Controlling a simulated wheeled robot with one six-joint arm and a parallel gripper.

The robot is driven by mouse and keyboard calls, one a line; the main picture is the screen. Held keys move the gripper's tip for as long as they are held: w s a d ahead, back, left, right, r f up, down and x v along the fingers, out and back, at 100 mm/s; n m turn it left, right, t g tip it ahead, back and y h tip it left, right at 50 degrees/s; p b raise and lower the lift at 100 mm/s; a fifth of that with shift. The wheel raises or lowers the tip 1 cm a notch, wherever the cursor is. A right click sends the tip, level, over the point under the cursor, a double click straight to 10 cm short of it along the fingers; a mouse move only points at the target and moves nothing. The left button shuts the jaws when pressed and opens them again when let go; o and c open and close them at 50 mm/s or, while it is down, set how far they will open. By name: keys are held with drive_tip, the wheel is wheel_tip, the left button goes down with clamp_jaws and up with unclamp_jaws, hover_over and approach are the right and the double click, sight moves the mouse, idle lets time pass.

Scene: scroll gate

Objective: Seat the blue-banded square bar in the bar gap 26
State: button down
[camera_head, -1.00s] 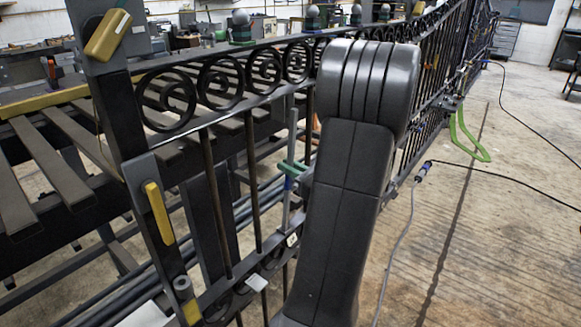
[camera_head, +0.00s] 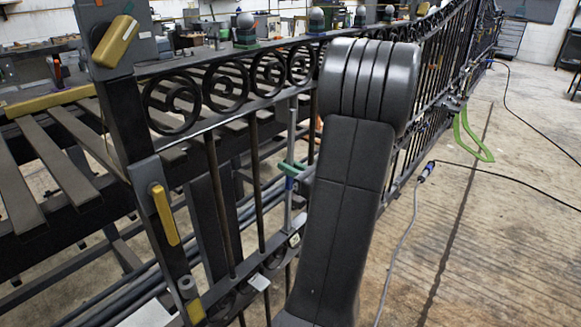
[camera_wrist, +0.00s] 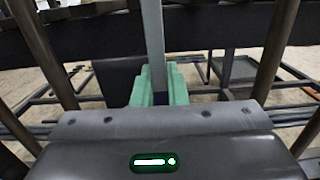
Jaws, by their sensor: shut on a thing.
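The square bar (camera_head: 291,135) is a plain grey upright bar in the head view. It stands among the dark gate bars, with its top near the rail under the scrolls and its lower end near the lower rail. Whether either end is seated cannot be told. My gripper (camera_head: 290,169) has green fingers, shut on the bar around mid-height. In the wrist view the bar (camera_wrist: 153,40) rises between the green fingers (camera_wrist: 160,88), with a dark gate bar on either side.
The gate's scroll row (camera_head: 225,84) runs above the bars. The end post (camera_head: 128,125) carries yellow clamp handles (camera_head: 164,214). A slatted bench (camera_head: 60,145) stands behind the gate. My own arm hides the gate just right of the bar.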

drive_tip(key=shift+w+a+f+p, duration=0.1)
drive_tip(key=shift+w+a+p, duration=0.25)
drive_tip(key=shift+a+p, duration=0.2)
idle(0.4)
drive_tip(key=c, duration=1.4)
unclamp_jaws()
drive_tip(key=shift+w, duration=0.1)
drive_tip(key=shift+o, duration=0.2)
drive_tip(key=p+v, duration=0.2)
drive_tip(key=v, duration=1.1)
drive_tip(key=shift+s+d+r, duration=0.25)
drive_tip(key=shift+d, duration=0.05)
drive_tip(key=b+x, duration=0.1)
drive_tip(key=x, duration=0.5)
drive_tip(key=b+x, duration=0.1)
drive_tip(key=x, duration=0.6)
drive_tip(key=shift+w+a+f, duration=0.1)
drive_tip(key=shift+a+f, duration=0.05)
drive_tip(key=shift+f, duration=0.05)
